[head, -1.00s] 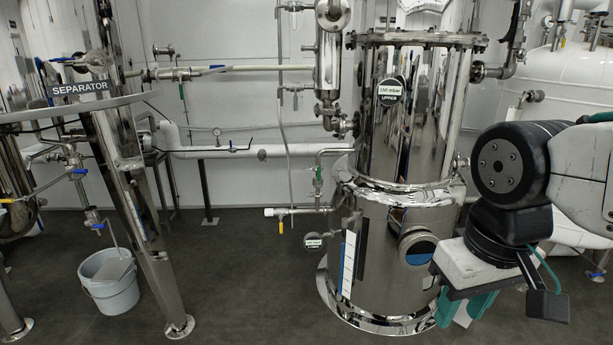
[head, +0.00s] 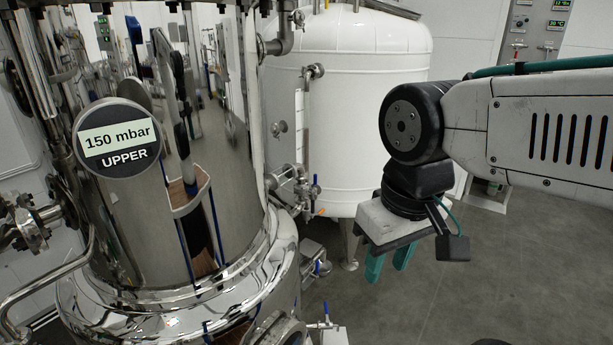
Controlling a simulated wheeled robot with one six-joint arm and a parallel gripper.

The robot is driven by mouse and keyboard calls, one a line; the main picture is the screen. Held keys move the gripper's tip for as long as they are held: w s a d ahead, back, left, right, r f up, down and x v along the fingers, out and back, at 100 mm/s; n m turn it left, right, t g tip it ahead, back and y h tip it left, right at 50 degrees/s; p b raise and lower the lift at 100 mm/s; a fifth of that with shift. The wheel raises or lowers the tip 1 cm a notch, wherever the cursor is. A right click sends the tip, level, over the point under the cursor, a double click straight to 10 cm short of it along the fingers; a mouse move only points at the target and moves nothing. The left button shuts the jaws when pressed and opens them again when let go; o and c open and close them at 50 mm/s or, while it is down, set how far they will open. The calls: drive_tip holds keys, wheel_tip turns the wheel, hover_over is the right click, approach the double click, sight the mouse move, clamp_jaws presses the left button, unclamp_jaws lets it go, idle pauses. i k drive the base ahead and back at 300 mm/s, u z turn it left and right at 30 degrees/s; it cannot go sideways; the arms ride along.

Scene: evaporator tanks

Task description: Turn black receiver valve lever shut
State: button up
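I cannot make out a black valve lever in the head view. The steel receiver vessel (head: 225,235) fills the left side, with a round gauge (head: 118,137) reading "150 mbar UPPER". The valve handles I can pick out to its right are blue: one on the pipework (head: 315,188), one lower down (head: 317,268) and one near the bottom edge (head: 326,311). My gripper (head: 387,266) hangs in the air right of the vessel, its two teal fingers pointing down and apart. Nothing shows between them, and it touches no valve.
A large white tank (head: 365,110) on legs stands behind my gripper. A wall panel (head: 540,25) with green displays is at the back right. The grey floor (head: 450,290) is clear at the lower right. Steel pipes (head: 50,280) run along the left edge.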

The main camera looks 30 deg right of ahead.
sight(312, 192)
drive_tip(key=z, duration=0.25)
drive_tip(key=i, duration=0.7)
drive_tip(key=z, duration=0.2)
drive_tip(key=k, duration=1.1)
drive_tip(key=z, duration=0.6)
drive_tip(key=i, duration=1.5)
drive_tip(key=u, duration=0.8)
